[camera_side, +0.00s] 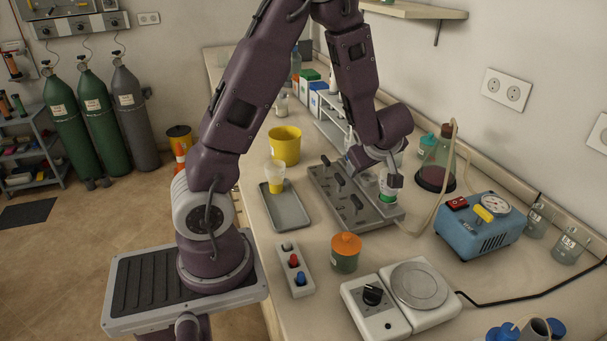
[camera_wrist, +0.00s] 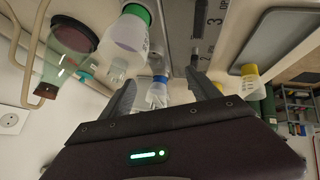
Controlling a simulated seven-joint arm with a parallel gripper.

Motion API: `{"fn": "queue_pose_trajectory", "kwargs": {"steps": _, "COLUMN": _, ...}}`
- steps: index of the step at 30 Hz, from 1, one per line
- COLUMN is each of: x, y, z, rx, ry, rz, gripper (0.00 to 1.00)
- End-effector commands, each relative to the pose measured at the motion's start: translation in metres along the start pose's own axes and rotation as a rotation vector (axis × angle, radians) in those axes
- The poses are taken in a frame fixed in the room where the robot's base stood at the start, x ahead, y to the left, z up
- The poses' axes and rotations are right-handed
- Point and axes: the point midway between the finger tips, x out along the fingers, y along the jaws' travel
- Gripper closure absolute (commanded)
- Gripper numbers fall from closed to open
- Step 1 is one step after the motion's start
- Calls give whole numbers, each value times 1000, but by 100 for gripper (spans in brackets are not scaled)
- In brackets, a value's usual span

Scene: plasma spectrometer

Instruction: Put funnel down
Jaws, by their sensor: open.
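My gripper (camera_wrist: 163,82) is open, its two dark fingers spread apart; in the side view it is low over the grey manifold block (camera_side: 330,190). A clear funnel with a green band (camera_side: 387,194) stands at the block's right end, close to my gripper. In the wrist view the green-banded funnel (camera_wrist: 128,30) is outside the fingers, upper left. A blue-banded funnel (camera_wrist: 158,94) shows between the fingers; I cannot tell its distance. A yellow-banded funnel (camera_side: 277,178) stands upright on the grey tray (camera_side: 290,210); it also shows in the wrist view (camera_wrist: 249,80).
A flask of dark liquid (camera_side: 436,168) with a hose and a blue pump (camera_side: 478,226) stand right of the block. An orange-lidded jar (camera_side: 345,252) and a hotplate (camera_side: 417,285) are in front. A yellow bucket (camera_side: 285,146) stands behind the tray.

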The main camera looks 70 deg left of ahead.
Motion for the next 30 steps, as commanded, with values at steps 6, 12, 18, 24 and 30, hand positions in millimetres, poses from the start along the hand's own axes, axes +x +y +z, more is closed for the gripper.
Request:
{"fn": "queue_pose_trajectory", "kwargs": {"steps": 6, "x": -216, "y": 53, "z": 60, "rx": 506, "ry": -481, "rz": 655, "gripper": 29}}
{"fn": "queue_pose_trajectory", "kwargs": {"steps": 12, "x": -294, "y": -98, "z": 55, "rx": 1214, "ry": -485, "rz": 767, "gripper": 29}}
{"fn": "queue_pose_trajectory", "kwargs": {"steps": 18, "x": -278, "y": -165, "z": 28, "rx": 1445, "ry": -400, "rz": 650, "gripper": 29}}
{"fn": "queue_pose_trajectory", "kwargs": {"steps": 24, "x": -276, "y": -167, "z": 28, "rx": 1452, "ry": -400, "rz": 642, "gripper": 29}}
{"fn": "queue_pose_trajectory", "kwargs": {"steps": 30, "x": -277, "y": -166, "z": 28, "rx": 1450, "ry": -400, "rz": 643, "gripper": 29}}
